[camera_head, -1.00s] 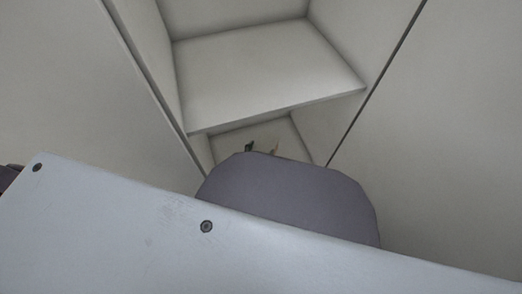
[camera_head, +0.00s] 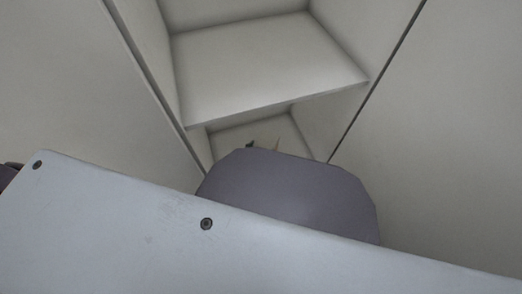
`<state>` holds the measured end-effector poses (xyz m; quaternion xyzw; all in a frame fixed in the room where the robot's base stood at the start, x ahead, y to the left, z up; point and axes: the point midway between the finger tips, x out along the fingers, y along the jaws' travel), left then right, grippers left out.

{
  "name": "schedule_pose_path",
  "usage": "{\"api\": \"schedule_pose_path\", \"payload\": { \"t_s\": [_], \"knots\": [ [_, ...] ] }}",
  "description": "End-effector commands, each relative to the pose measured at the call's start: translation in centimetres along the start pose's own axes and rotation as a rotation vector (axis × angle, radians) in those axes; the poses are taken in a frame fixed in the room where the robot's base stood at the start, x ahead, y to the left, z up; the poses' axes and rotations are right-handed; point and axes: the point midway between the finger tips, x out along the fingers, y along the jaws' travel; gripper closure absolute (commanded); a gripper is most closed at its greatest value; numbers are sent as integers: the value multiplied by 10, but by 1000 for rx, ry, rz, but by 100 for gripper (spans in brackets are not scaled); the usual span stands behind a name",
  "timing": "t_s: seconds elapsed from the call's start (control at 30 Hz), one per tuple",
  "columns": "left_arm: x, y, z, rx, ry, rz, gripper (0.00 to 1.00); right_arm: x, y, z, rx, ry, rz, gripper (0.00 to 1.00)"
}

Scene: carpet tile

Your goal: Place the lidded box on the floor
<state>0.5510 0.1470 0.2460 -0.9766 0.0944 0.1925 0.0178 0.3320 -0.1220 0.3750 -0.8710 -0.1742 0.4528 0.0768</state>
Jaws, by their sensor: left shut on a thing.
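I cannot make out the lidded box for certain in the head view. A small dark tip (camera_head: 250,144), which seems to be part of my left gripper, just shows above the rounded purple-grey part in the middle. A small tan sliver (camera_head: 276,144) stands close to its right; I cannot tell what it belongs to. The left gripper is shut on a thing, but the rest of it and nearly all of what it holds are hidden. My right gripper is not in view.
A pale cabinet has an empty shelf (camera_head: 270,65) and a lower compartment (camera_head: 225,142) below it. Flat pale panels stand on the left (camera_head: 70,90) and right (camera_head: 455,150). A large light-grey plate with screws fills the near foreground and hides the floor.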

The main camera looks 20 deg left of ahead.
Motion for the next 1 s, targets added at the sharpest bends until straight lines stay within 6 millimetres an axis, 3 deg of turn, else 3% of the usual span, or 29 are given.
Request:
{"api": "schedule_pose_path", "payload": {
  "t_s": [0.53,1.0],
  "knots": [
    [14,0,26,0,8,1,87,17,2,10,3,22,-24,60],
    [15,0,28,0,9,1,87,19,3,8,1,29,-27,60]
  ]
}}
